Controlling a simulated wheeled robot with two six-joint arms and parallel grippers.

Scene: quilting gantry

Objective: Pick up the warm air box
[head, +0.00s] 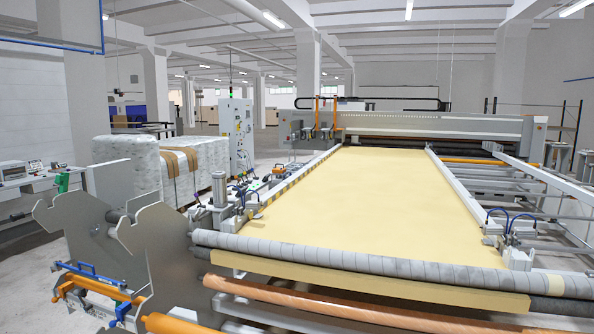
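I cannot make out anything that I can surely name as the warm air box in the head view. Neither of my grippers shows in this view, and no arm of mine can be made out.
A long quilting gantry fills the middle and right, with yellow fabric (345,200) over its bed and a grey roller (360,262) across the front. Metal side plates (165,255) stand at lower left. Wrapped bales (130,160) and a control cabinet (237,135) stand behind. Some floor (42,262) is clear at left.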

